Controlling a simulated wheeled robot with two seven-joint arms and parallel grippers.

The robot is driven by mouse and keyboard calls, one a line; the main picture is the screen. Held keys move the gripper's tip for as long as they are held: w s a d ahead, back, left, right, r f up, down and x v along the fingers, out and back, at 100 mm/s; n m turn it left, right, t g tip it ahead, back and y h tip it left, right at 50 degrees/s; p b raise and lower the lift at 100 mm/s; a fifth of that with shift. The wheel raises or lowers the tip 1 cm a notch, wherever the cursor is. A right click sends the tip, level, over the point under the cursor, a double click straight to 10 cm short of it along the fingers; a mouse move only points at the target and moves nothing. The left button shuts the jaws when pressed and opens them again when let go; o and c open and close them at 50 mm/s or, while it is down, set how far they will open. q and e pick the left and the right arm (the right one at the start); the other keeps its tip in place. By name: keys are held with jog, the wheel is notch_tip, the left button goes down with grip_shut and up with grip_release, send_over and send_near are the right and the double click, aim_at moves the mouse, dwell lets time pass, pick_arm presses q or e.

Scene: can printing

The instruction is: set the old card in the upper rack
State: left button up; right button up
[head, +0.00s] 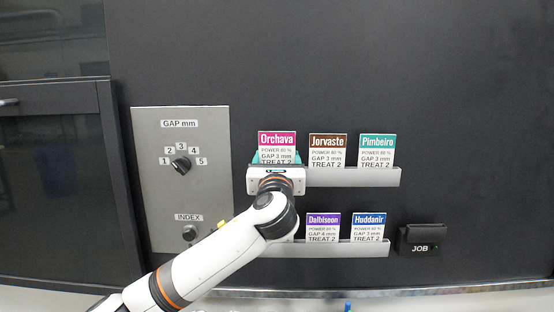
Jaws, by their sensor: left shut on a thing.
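The Orchava card (277,140), with a magenta heading, stands upright at the left end of the upper rack (355,177). My left gripper (276,160) is at this card's lower part, with teal parts showing on both sides of it. It is shut on the Orchava card; its body hides the card's bottom edge and the rack's left end, so I cannot tell whether the card is seated. The Jorvaste card (328,148), brown, and the Pimbeiro card (377,148), teal, stand to the right in the same rack. My right gripper is not in view.
The lower rack (340,250) holds the Dalbiseon card (323,226) and the Huddanir card (369,226); my left arm covers its left end. A grey panel (205,140) has a GAP knob (181,164) and an INDEX knob (190,233). A black JOB box (422,239) is at right.

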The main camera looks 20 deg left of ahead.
pick_arm(q)
jog(key=shift+f, duration=0.5)
